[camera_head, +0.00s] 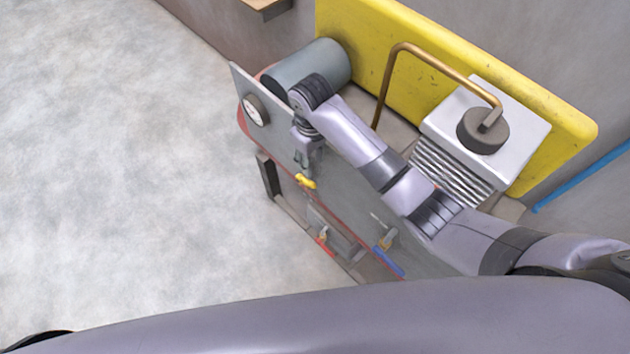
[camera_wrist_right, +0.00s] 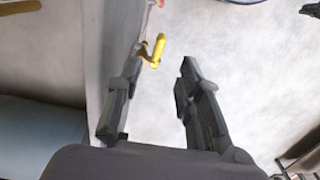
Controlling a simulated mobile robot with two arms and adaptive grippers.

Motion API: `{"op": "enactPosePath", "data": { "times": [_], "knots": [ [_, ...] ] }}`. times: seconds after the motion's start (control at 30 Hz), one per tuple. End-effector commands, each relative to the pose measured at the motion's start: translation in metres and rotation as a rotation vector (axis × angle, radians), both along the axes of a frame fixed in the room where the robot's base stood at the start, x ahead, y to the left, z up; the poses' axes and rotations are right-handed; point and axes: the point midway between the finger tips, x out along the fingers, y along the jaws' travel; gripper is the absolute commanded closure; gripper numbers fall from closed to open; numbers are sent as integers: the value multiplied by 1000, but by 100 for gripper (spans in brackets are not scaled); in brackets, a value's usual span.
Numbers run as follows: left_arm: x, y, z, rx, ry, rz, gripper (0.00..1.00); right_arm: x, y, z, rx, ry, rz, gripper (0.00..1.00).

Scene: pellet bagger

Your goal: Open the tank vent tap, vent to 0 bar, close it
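A yellow-handled tap (camera_head: 306,181) sits on the front of the grey panel (camera_head: 350,205), below the tank (camera_head: 310,73). In the right wrist view its yellow handle (camera_wrist_right: 157,51) shows just beyond my fingertips, nearer the left finger. My right gripper (camera_head: 307,165) points down at the tap; in the wrist view its fingers (camera_wrist_right: 162,72) are apart with nothing between them. I cannot tell whether the handle is touched. A round white gauge (camera_head: 256,111) is on the panel's left end; its reading is too small to tell. My left gripper is not in view.
A red-handled tap (camera_head: 324,246) and a blue-handled tap (camera_head: 388,262) are lower on the panel. A finned compressor block (camera_head: 455,165) with a copper pipe (camera_head: 440,65) stands behind, before a yellow plate (camera_head: 385,28). The floor (camera_head: 110,170) at left is clear.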

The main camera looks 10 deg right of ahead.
Motion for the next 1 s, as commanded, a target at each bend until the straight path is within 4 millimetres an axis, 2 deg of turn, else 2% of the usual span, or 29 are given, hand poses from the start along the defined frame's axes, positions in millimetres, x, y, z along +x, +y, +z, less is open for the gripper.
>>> {"op": "enactPosePath", "data": {
  "times": [0.3,0.5,0.7,1.0],
  "knots": [
    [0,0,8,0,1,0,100,-2,0,-70,-2,5,0,67],
    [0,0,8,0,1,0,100,-1,0,-105,-1,3,0,67],
    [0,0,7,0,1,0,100,-1,0,-120,-1,2,1,67],
    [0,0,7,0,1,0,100,-1,0,-121,0,0,1,67]
  ]
}}
